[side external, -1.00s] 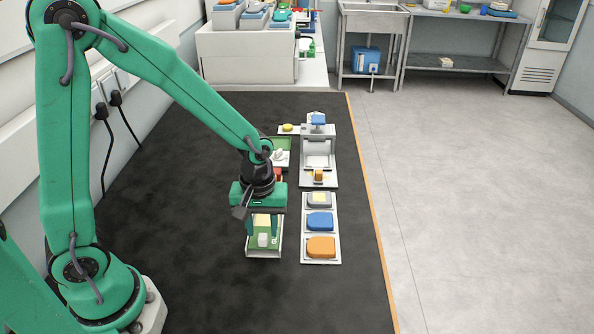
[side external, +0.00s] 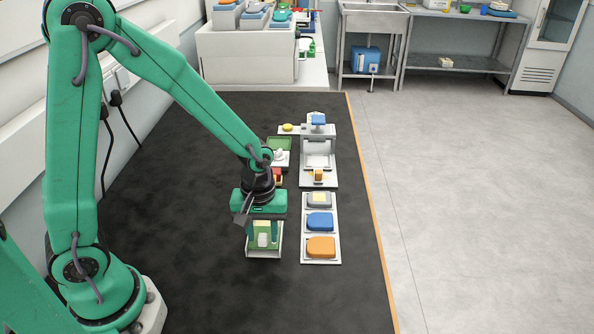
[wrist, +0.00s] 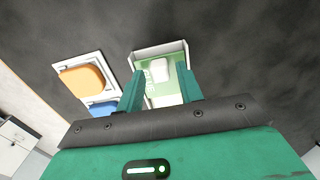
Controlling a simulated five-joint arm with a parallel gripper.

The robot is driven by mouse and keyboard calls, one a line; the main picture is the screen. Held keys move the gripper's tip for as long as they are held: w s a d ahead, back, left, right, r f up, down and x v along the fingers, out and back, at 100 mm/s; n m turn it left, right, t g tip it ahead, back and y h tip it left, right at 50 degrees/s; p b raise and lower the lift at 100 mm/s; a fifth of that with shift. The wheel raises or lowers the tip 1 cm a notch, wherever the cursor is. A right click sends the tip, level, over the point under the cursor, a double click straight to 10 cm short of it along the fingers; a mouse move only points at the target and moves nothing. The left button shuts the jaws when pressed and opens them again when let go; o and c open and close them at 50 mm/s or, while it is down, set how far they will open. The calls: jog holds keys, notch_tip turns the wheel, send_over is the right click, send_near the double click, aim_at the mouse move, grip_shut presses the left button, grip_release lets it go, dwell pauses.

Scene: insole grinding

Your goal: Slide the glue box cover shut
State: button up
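A white-rimmed box with a green inside (side external: 264,256) stands on the black mat below my gripper; I take it for the glue box. A pale upright block (side external: 263,240) is on it, and this block also shows in the wrist view (wrist: 160,71). My gripper (side external: 262,243) points down over the box with its fingers apart. In the wrist view the gripper (wrist: 161,84) shows a clear gap between its green fingers, and nothing is pinched. The fingers and gripper body hide part of the box, so I cannot tell how far the cover is open.
A white tray (side external: 305,228) with grey, blue and orange pads stands close to the right. A grey-white stand (side external: 318,160) is behind it. A smaller green box (side external: 279,144) with a white piece lies further back. The black mat (side external: 190,200) is bare to the left and front.

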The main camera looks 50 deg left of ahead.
jog(key=shift+f, duration=0.7)
jog(key=shift+r, duration=0.1)
dwell(0.5)
jog(key=c, duration=0.7)
jog(key=shift+w+a, duration=0.15)
jog(key=shift+w, duration=0.05)
jog(key=shift+w+a, duration=2.1)
jog(key=shift+w, duration=0.15)
jog(key=o, duration=0.7)
jog(key=shift+s, duration=0.1)
